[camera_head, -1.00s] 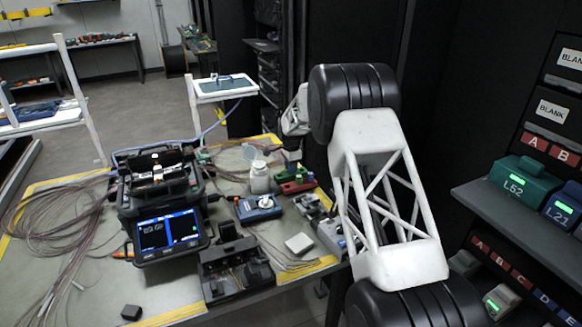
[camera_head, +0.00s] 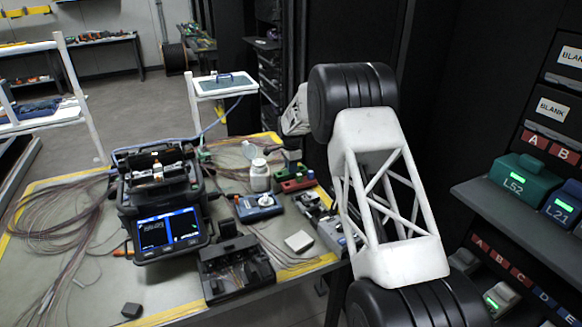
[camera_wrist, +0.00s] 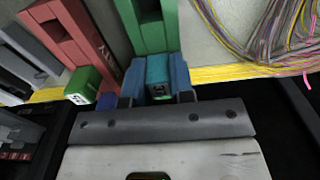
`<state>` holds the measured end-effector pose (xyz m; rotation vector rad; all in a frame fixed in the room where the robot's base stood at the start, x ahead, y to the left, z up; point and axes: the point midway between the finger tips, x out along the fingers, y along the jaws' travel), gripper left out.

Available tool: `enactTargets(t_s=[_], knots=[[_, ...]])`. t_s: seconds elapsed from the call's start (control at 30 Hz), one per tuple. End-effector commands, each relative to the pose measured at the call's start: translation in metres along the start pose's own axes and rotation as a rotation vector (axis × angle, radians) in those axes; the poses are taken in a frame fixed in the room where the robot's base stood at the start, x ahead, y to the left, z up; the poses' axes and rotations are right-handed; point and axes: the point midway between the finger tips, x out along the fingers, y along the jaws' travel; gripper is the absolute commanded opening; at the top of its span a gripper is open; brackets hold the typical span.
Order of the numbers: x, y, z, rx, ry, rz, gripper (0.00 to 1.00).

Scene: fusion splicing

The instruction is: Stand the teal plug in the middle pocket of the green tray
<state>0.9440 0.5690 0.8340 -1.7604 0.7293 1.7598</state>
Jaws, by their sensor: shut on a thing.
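In the wrist view, my gripper (camera_wrist: 156,82) is shut on the teal plug (camera_wrist: 158,73), with one blue finger on each side of it. The plug is at the near end of the green tray (camera_wrist: 168,38); I cannot tell its height above the tray or whether it touches. Part of the tray and its pockets is cut off by the top edge of the picture. In the head view the green tray (camera_head: 287,174) is small at the back right of the table, and my gripper and the plug are hard to make out there.
A red tray (camera_wrist: 66,33) stands left of the green one, with a green plug (camera_wrist: 84,84) at its near end. Cables (camera_wrist: 285,35) lie to the right. The head view shows a white bottle (camera_head: 260,176), a blue device (camera_head: 258,207) and a splicer (camera_head: 168,232).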

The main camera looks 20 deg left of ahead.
Motion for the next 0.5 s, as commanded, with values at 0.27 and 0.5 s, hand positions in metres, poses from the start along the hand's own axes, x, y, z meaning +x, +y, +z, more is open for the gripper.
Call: enactTargets(t_s=[0.27, 0.5], knots=[[-0.0001, -0.0001, -0.0001, 0.000, 0.000, 0.000, 0.39], [-0.0002, -0.0002, 0.0000, 0.000, 0.000, 0.000, 0.52]])
